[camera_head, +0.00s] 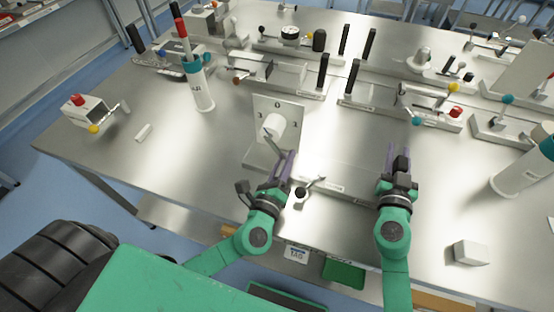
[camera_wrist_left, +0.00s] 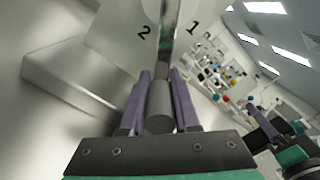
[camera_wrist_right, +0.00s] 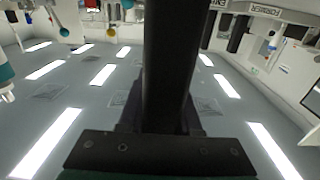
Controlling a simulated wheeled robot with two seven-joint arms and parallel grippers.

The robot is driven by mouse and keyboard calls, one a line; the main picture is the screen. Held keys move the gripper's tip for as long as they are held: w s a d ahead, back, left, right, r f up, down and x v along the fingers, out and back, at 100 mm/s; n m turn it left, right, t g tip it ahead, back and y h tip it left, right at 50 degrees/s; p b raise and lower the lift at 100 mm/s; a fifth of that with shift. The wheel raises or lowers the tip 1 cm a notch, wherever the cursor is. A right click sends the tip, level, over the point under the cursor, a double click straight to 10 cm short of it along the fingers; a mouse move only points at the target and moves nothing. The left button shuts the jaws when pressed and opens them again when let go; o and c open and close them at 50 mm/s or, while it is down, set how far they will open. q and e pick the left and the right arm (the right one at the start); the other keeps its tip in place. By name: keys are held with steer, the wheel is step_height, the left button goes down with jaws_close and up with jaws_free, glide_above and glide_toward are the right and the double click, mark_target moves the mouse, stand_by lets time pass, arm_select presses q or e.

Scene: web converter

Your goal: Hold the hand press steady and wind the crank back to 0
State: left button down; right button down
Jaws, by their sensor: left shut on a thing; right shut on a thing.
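The hand press has an upright pale plate (camera_head: 291,110) with 0 at the top, 3 at the left and 1 at the right. A white cylindrical hub (camera_head: 275,124) sticks out of its face. My left gripper (camera_head: 284,162) is shut on the crank's grey round handle (camera_wrist_left: 160,108), below the hub. In the left wrist view the metal crank arm (camera_wrist_left: 171,38) lies between 2 and 1. My right gripper (camera_head: 399,170) is shut on an upright black handle (camera_wrist_right: 168,65), right of the plate. Its lower end and mounting are hidden.
A small lever with a black ball (camera_head: 300,192) stands just right of my left gripper. A white bottle (camera_head: 201,90) is at the left, a white block (camera_head: 470,252) at the right front. Several fixtures fill the back. The table (camera_head: 160,175) is clear at left front.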

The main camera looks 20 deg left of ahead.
arm_select(q)
steer(key=d+r+n, duration=0.1)
steer(key=n, duration=0.1)
steer(key=d+r+n, duration=0.1)
steer(key=n, duration=0.1)
steer(key=shift+d+r+n, duration=0.25)
steer(key=shift+d+n, duration=0.05)
steer(key=shift+d, duration=0.05)
steer(key=r+n, duration=0.1)
steer(key=n, duration=0.1)
steer(key=d+r+n, duration=0.1)
steer(key=shift+r+n, duration=0.25)
steer(key=shift+n, duration=0.15)
step_height(320, 180, up, 3)
steer(key=n, duration=0.4)
step_height(320, 180, up, 8)
steer(key=f+n, duration=0.1)
steer(key=n, duration=1.4)
glide_above(267, 135)
steer(key=d, duration=0.2)
steer(key=shift+r, duration=0.25)
steer(key=shift+a+r+n, duration=0.1)
steer(key=shift+a+n, duration=0.2)
steer(key=shift+a, duration=0.65)
